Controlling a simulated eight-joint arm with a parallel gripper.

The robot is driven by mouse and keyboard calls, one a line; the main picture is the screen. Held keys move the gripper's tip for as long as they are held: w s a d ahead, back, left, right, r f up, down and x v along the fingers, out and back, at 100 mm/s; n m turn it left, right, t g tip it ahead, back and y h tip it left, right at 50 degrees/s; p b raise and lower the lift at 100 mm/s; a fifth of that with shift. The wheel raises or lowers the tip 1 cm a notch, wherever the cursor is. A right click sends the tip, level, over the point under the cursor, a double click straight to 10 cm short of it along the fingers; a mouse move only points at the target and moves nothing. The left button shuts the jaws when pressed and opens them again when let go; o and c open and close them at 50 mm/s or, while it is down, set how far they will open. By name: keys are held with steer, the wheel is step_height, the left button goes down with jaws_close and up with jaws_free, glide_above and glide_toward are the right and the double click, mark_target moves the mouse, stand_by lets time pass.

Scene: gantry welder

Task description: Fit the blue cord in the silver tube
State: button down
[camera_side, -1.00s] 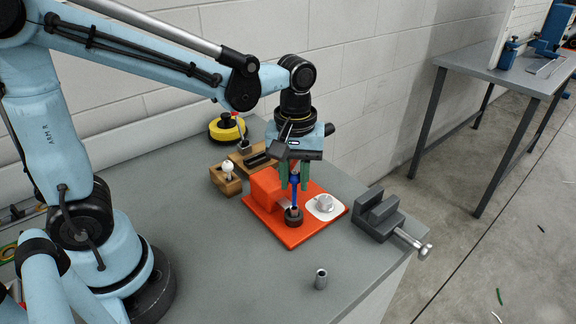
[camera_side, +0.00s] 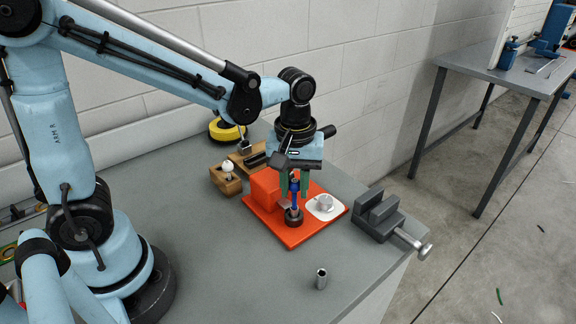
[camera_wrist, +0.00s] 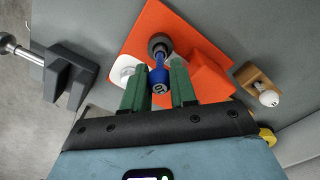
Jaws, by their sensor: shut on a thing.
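The blue cord (camera_side: 294,196) stands nearly upright, its lower end at the dark round holder (camera_side: 293,217) on the orange plate. It also shows in the wrist view (camera_wrist: 158,75), where its near end faces the camera. My gripper (camera_side: 294,190), with green fingers, is shut on the cord's upper part; the exact finger contact is hard to see. The fingers also show in the wrist view (camera_wrist: 158,95). A silver tube (camera_side: 321,279) stands upright on the grey bench, apart from the plate and nearer the side camera, its dark open end up.
The orange plate (camera_side: 290,240) carries an orange block (camera_side: 265,187) and a white piece with a round knob (camera_side: 325,204). A grey vise (camera_side: 378,217) is to the right. Wooden blocks (camera_side: 226,180) stand left of the plate. The bench front (camera_side: 230,275) is clear around the tube.

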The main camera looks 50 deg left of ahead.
steer(key=shift+f, duration=1.2)
steer(key=c, duration=0.8)
jaws_free()
step_height(320, 180, up, 12)
steer(key=shift+s+a+f+m+t, duration=0.1)
steer(key=shift+s+a+m+t, duration=0.4)
steer(key=shift+m, duration=0.1)
steer(key=s+a+f+m+t, duration=0.1)
steer(key=m+t, duration=0.1)
steer(key=s+a+f+m+t, duration=0.1)
steer(key=m+t, duration=0.1)
steer(key=m, duration=0.1)
steer(key=s+a+f+m+t, duration=0.1)
steer(key=a+f+m+t, duration=0.1)
steer(key=shift+s+m, duration=0.1)
steer(key=shift+m, duration=0.3)
steer(key=shift+r, duration=0.1)
